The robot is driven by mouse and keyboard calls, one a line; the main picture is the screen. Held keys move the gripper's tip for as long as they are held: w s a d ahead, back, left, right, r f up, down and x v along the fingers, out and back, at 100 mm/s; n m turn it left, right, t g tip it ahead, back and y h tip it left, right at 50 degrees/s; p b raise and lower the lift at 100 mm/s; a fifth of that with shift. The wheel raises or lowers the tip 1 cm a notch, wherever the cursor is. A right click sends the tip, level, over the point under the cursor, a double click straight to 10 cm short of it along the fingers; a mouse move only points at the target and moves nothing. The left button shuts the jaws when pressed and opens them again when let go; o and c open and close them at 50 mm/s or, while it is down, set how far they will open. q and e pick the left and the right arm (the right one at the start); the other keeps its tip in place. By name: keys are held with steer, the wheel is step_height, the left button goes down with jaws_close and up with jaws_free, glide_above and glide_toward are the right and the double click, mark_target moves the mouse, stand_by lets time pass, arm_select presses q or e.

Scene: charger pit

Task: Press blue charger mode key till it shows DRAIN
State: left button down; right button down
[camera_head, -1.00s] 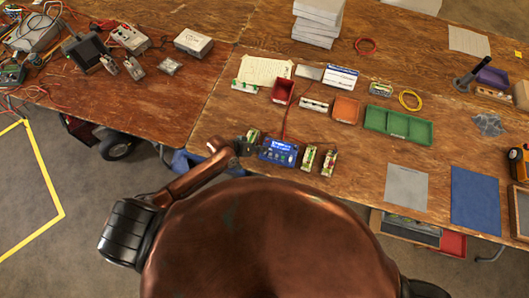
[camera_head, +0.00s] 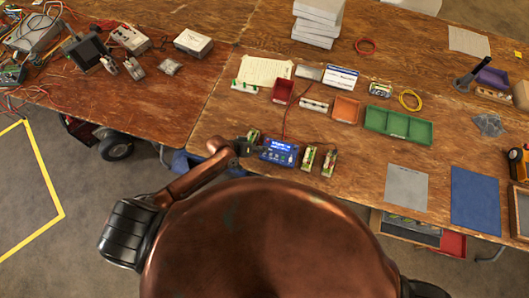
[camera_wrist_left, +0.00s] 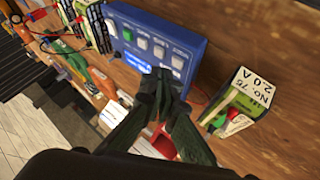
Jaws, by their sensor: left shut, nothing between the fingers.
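The blue charger (camera_head: 278,152) lies near the front edge of the table, its lit screen too small to read in the head view. In the left wrist view the charger (camera_wrist_left: 180,38) shows a green key and a row of pale keys on its face. My left gripper (camera_head: 246,147) is at the charger's left side. In the wrist view its dark fingertips (camera_wrist_left: 165,80) are together and empty, close to the key at the end of the row. I cannot tell whether they touch it. My right gripper is not in view.
Battery packs (camera_head: 309,158) (camera_head: 329,162) stand right of the charger, and a pack labelled 2.0 A (camera_wrist_left: 243,100) stands beside it in the wrist view. A red lead (camera_head: 284,124) runs back from the charger. Green (camera_head: 398,140) and orange (camera_head: 345,110) trays lie behind.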

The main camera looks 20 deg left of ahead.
arm_select(q)
steer(key=shift+f, duration=0.15)
steer(key=shift+f, duration=0.25)
steer(key=shift+f, duration=0.45)
stand_by(0.8)
steer(key=shift+r+p, duration=0.7)
steer(key=shift+r, duration=0.15)
step_height(320, 180, up, 5)
steer(key=p, duration=0.5)
